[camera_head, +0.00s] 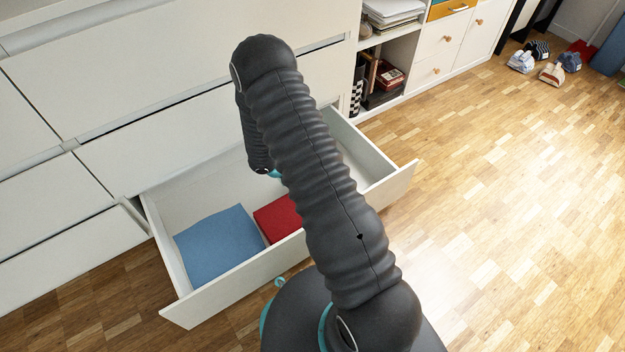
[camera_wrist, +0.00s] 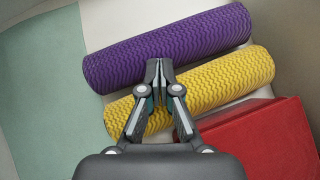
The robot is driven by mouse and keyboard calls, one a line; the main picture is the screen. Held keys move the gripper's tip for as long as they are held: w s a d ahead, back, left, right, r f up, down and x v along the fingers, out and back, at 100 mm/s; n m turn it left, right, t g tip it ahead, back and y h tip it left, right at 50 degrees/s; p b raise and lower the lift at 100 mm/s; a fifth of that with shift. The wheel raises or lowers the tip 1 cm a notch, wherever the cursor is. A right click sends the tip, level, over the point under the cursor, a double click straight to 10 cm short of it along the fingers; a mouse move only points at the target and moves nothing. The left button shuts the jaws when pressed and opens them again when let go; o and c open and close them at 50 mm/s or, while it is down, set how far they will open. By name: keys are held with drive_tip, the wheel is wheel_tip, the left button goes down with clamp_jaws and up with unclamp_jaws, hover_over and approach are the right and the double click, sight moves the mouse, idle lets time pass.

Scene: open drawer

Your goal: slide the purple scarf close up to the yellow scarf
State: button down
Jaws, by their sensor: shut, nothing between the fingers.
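The purple scarf (camera_wrist: 165,45) is a ribbed roll lying slantwise across the upper part of the wrist view. The yellow scarf (camera_wrist: 225,80) is a similar roll just below it, nearly parallel, with a narrow pale gap between them. My gripper (camera_wrist: 161,68) is shut and empty. Its fingertips overlap the lower edge of the purple scarf in the picture, and its fingers cover part of the yellow scarf. I cannot tell whether the tips touch the purple scarf. In the head view my arm hides both scarves and the fingers.
The scarves lie in an open white drawer (camera_head: 232,284). A blue folded cloth (camera_head: 218,245) lies at the drawer's left. A pale green area (camera_wrist: 45,95) lies left of the scarves.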

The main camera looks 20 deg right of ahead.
drive_tip(key=shift+d, duration=0.1)
drive_tip(key=shift+s+d+b, duration=0.1)
drive_tip(key=shift+d+b, duration=0.3)
drive_tip(key=shift+d, duration=0.3)
